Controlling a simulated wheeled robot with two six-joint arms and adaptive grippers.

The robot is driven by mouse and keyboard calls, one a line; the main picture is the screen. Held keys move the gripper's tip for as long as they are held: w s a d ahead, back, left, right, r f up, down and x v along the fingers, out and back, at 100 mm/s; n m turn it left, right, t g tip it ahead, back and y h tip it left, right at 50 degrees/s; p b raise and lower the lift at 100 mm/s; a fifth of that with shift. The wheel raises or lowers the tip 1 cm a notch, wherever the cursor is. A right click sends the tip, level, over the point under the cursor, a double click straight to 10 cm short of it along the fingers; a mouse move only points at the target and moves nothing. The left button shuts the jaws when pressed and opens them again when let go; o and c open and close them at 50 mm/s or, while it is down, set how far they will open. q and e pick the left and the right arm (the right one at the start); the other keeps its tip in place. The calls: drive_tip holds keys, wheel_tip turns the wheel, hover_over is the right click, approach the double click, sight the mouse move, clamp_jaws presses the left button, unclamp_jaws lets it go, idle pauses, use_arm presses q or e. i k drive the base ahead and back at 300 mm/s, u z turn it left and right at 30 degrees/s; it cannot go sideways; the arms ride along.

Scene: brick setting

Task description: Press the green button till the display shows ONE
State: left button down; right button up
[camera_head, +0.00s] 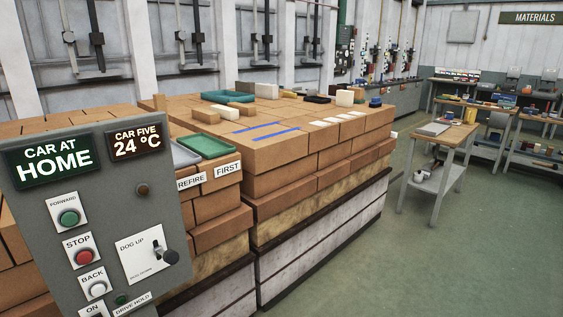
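A grey control panel (150,215) stands at the front left. Its green button (69,217) sits under a "FORWARD" label. The left display (50,163) reads "CAR AT HOME" in pale lit letters. A red button (85,257) labelled "STOP" and a white button (97,289) labelled "BACK" are below the green one. Neither of my grippers is in view.
A black lever (168,255) labelled "DOG UP" sticks out at the panel's right. A small dark green round part (121,300) is near "DRIVE HOLD". Behind stand stacked bricks (290,155) with trays on top.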

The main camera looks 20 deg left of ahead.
sight(69, 218)
drive_tip(key=i, duration=0.85)
drive_tip(key=u, duration=2.15)
